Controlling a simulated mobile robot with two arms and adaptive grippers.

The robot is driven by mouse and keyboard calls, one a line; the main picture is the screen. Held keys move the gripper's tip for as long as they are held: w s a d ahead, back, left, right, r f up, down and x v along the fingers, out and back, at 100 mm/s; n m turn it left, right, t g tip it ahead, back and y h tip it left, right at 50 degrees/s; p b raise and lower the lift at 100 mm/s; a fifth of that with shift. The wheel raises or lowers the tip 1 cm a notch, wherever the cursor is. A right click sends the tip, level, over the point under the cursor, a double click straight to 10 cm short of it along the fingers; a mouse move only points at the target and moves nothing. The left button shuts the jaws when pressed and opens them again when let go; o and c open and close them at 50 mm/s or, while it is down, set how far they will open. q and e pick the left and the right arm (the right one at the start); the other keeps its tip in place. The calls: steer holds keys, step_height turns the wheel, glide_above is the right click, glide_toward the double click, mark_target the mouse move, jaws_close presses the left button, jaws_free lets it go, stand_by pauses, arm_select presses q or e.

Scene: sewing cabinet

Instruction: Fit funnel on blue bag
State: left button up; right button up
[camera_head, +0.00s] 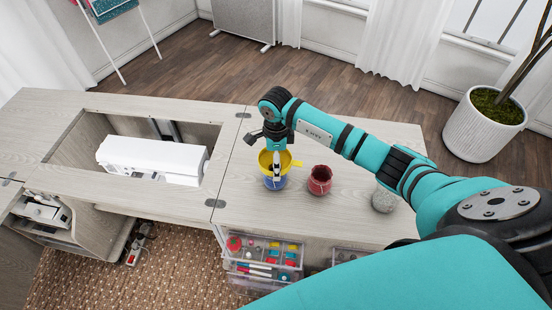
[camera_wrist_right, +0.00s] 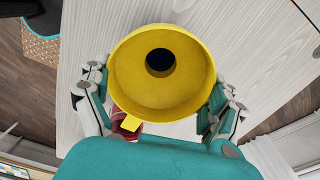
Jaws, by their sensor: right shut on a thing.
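The yellow funnel (camera_head: 267,161) is right above the blue bag (camera_head: 275,183) on the cabinet top. My right gripper (camera_head: 277,168) is shut on the funnel; its fingers show on both sides of it in the right wrist view. There the funnel (camera_wrist_right: 125,75) faces the camera with its wide mouth, and its round hole looks dark. The funnel hides the blue bag in that view. In the head view the funnel's lower end is hidden, so I cannot tell whether its spout is inside the bag. My left gripper is not in view.
A dark red bag (camera_head: 320,181) stands close to the right of the blue bag. A grey rounded object (camera_head: 384,199) is farther right. A white sewing machine (camera_head: 150,160) lies in the cabinet opening at left. Clear drawers (camera_head: 262,262) with sewing supplies are below the front edge.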

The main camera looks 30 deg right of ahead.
steer(key=shift+f, duration=0.2)
steer(key=o, duration=0.7)
steer(key=shift+c, duration=0.2)
step_height(320, 180, up, 12)
steer(key=shift+s, duration=0.1)
